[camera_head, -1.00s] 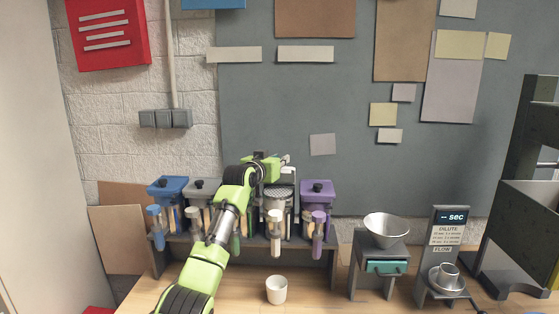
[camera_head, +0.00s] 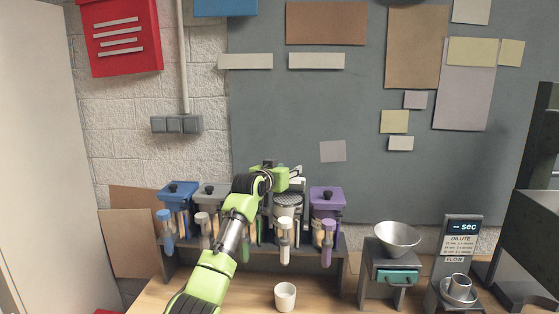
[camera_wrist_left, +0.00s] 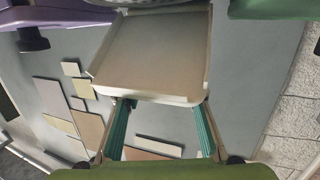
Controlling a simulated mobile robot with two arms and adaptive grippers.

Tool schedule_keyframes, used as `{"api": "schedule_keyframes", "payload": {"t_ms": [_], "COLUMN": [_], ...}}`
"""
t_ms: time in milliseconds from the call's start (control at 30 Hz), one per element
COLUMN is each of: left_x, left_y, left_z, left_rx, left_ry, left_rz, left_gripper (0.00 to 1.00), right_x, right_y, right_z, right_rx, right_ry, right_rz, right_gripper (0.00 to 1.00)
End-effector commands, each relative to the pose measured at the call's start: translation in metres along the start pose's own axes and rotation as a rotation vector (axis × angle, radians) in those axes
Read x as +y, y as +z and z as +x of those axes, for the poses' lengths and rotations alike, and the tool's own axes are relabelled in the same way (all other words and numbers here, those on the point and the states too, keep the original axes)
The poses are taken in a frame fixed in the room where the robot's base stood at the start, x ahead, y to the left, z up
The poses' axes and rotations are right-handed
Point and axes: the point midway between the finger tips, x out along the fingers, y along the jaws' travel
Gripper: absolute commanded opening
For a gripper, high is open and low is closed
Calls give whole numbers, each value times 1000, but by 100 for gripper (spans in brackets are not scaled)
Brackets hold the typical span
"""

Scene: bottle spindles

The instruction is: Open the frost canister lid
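In the left wrist view the pale square lid (camera_wrist_left: 155,55) fills the upper middle. My left gripper (camera_head: 296,178) is at the lid; in the left wrist view its two teal fingers (camera_wrist_left: 160,118) are spread apart at the lid's edge, tips partly hidden behind it. My right gripper is not in view.
Blue (camera_head: 178,192) and grey (camera_head: 211,191) canisters stand left in the rack. A white cup (camera_head: 285,296) is on the counter in front. A bowl (camera_head: 396,238) on a stand and a dispenser (camera_head: 460,255) are at the right. The wall board is close behind.

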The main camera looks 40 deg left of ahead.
Motion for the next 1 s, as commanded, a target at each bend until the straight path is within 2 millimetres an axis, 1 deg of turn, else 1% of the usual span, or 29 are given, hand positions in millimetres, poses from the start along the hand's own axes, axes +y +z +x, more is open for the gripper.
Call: {"api": "schedule_keyframes", "payload": {"t_ms": [33, 333, 633, 1000], "left_x": [-1, -2, -2, -4], "left_y": [-4, -18, -29, -43], "left_z": [-4, -23, -41, -64], "left_rx": [2, 9, 9, 11], "left_ry": [-1, -1, 0, 0], "left_rz": [1, 1, 0, 0], "left_gripper": [36, 36, 36, 36], "right_x": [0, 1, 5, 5], "right_y": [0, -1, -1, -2], "right_z": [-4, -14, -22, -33], "right_rx": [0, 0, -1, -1], "right_ry": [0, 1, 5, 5], "right_rz": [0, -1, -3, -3], "right_gripper": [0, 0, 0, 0]}}
